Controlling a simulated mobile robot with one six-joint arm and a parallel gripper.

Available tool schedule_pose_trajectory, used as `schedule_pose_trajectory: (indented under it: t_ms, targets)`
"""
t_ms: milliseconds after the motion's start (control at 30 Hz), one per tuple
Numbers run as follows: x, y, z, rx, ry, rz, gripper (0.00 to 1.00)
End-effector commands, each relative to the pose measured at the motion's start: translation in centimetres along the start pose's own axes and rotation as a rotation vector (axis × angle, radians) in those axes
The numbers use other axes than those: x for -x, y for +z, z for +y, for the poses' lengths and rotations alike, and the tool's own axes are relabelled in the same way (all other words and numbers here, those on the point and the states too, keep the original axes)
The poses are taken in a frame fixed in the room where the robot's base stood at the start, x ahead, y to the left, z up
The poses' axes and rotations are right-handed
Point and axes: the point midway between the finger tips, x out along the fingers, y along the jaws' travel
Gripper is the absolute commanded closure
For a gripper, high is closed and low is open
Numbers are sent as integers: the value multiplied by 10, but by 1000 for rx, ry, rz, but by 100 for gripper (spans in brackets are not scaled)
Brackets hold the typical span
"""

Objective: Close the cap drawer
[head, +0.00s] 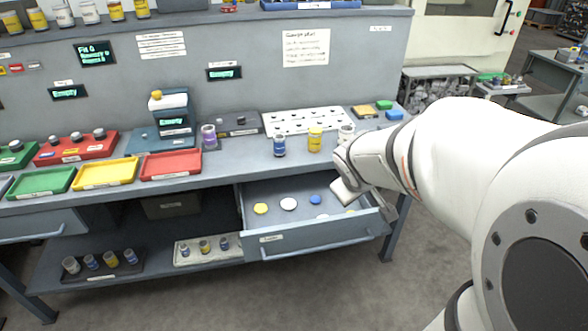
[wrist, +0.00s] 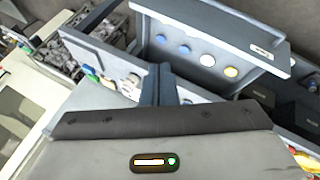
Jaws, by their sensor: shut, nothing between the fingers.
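The cap drawer (head: 300,240) is pulled out from under the bench in the head view. Its grey front carries a label and a handle bar. Yellow, white and blue caps lie inside, including a yellow cap (head: 261,208), a white cap (head: 288,204) and a blue cap (head: 315,199). The drawer also shows at the top of the wrist view (wrist: 268,53). My gripper (head: 346,196) is over the right part of the drawer in the head view and covers some of it. Its fingers (wrist: 158,82) are together and empty. I cannot tell whether they touch the drawer.
The bench top (head: 225,178) holds a blue jar (head: 279,146), a yellow jar (head: 314,140), a white perforated rack (head: 300,121), and red, yellow and green trays. A lower shelf (head: 150,262) carries small jars. The floor before the drawer looks clear.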

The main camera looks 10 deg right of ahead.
Motion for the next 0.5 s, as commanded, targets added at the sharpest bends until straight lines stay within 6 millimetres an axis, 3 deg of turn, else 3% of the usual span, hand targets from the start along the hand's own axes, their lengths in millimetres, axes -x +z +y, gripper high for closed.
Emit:
schedule_pose_trajectory:
  t_ms: [33, 133, 300, 400, 500]
  targets:
    - [-34, -3, 9, 88, 22, 26, 100]
    - [-84, -15, 19, 286, 26, 115, 100]
    - [-163, -12, -1, 592, -99, 285, 100]
    - [-195, 2, -26, 728, -221, 383, 100]
    - [-213, 19, -49, 815, -334, 466, 100]
